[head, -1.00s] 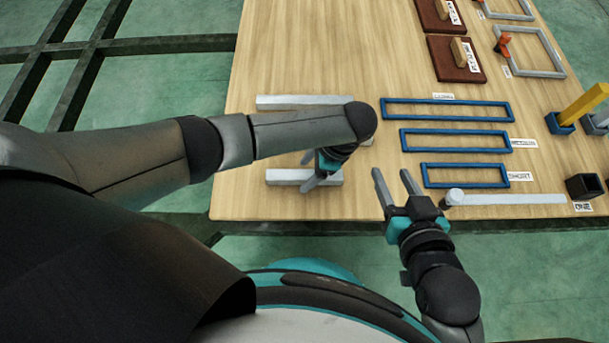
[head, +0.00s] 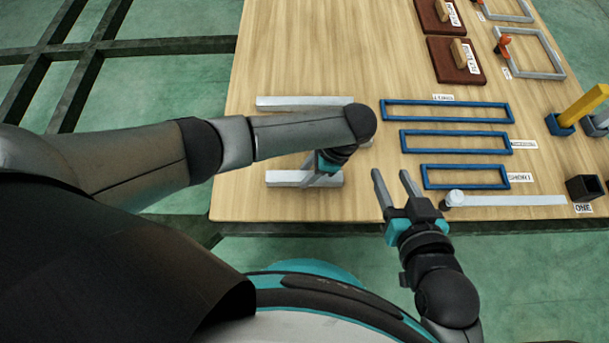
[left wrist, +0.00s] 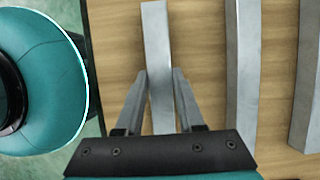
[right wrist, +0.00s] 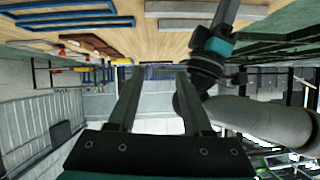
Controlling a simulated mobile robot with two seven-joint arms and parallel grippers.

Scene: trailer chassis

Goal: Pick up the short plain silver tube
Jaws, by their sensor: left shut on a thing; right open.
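The short plain silver tube (head: 278,178) lies on the wooden table near its front edge, left of the blue frames. My left gripper (head: 312,180) reaches down over it and is shut on it, near the tube's middle. In the left wrist view the tube (left wrist: 157,35) runs between the two fingers (left wrist: 159,75), one on each side. The tube still appears to be on the table. My right gripper (head: 392,172) is open and empty at the front edge; its spread fingers (right wrist: 158,80) show in the right wrist view.
A longer silver tube (head: 300,102) lies behind; another (head: 367,142) is mostly hidden by my left arm. Blue frames (head: 455,140) with labels lie to the right. A grey bar (head: 515,200) and a dark box (head: 584,188) are at the front right. The back left of the table is clear.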

